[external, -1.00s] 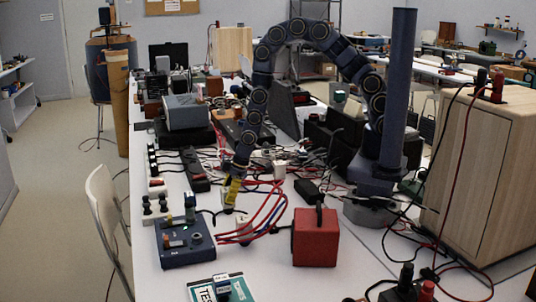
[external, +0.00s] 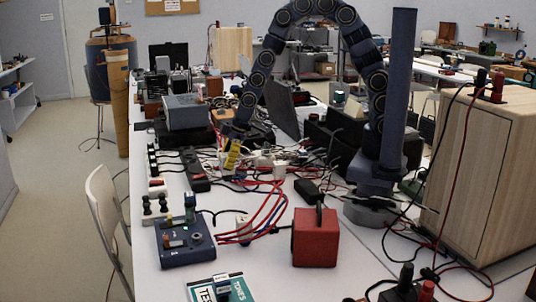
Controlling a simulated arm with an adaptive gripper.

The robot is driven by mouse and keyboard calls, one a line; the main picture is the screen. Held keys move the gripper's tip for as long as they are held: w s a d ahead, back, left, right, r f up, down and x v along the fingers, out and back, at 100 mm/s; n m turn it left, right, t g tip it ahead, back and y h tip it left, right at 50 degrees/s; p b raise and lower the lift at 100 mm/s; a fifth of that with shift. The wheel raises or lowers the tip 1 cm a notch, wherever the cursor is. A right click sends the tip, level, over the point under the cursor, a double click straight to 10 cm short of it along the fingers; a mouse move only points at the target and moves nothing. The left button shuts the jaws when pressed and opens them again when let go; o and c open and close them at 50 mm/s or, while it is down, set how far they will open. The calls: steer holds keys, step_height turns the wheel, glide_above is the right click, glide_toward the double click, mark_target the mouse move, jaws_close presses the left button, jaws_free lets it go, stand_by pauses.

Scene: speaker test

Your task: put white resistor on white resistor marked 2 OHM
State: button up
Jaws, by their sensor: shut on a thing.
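My gripper (external: 230,163), with yellow on its fingers, hangs over the cluttered middle of the table. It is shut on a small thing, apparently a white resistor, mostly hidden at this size. A white block (external: 242,221) with dark wires lies on the table in front of my gripper, left of the red box. Another small white block (external: 280,168) sits among the wires to the right of my gripper. No 2 OHM marking is readable on either block.
A red box (external: 315,238) and a blue device (external: 185,243) stand near the front. Red and blue cables (external: 265,215) run between them. Black meters (external: 195,172) and tangled wires lie behind. A wooden cabinet (external: 495,175) stands at right. The front table (external: 265,272) has some free room.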

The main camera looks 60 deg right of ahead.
steer(key=d+r+n, duration=0.1)
steer(key=d+r, duration=0.1)
steer(key=d, duration=0.8)
step_height(320, 180, up, 3)
steer(key=n+g+y, duration=0.1)
steer(key=n, duration=0.2)
glide_above(279, 162)
step_height(279, 162, down, 7)
steer(key=shift+f, duration=0.1)
steer(key=shift+f+g, duration=0.1)
steer(key=shift+g, duration=0.2)
steer(key=o, duration=1)
